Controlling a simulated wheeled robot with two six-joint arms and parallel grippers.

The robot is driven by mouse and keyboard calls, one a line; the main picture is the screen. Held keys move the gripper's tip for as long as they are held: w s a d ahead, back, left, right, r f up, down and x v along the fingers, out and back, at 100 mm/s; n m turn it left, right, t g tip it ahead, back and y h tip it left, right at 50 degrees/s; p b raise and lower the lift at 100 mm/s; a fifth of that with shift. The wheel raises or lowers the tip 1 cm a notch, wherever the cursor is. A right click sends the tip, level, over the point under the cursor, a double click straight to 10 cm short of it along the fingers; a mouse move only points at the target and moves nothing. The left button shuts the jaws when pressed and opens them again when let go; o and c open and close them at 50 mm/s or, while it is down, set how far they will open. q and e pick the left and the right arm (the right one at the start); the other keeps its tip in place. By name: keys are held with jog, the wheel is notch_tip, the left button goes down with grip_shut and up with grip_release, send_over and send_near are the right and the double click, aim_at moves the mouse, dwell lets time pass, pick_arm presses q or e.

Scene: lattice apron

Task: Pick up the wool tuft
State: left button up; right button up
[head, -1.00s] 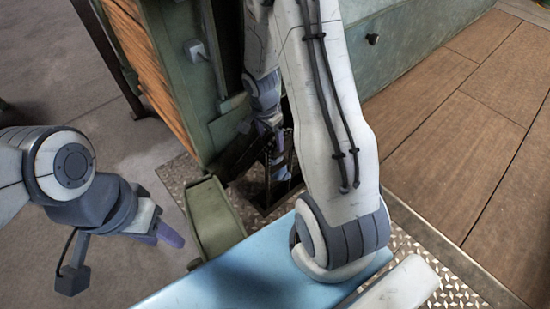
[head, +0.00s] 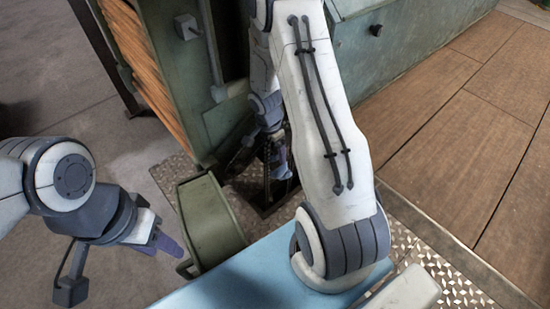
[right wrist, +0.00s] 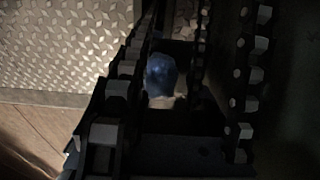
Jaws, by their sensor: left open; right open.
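I cannot make out the wool tuft for certain in either view. My right gripper (head: 284,172) reaches down into a dark gap at the machine's foot, beside dark chain links (head: 266,165). In the right wrist view a rounded blue shape (right wrist: 160,74), which looks like my right gripper's fingers, lies between two chain runs. A small pale patch (right wrist: 166,102) touches its lower edge; I cannot tell what it is. My right gripper is open, and I see nothing held. My left gripper (head: 166,243) is open and empty, left of the green bin.
Toothed chains stand close at left (right wrist: 118,88) and right (right wrist: 245,110) in the right wrist view. The green machine (head: 170,70) rises behind. Patterned metal plate and plank floor (head: 450,130) spread right.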

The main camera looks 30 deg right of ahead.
grip_shut()
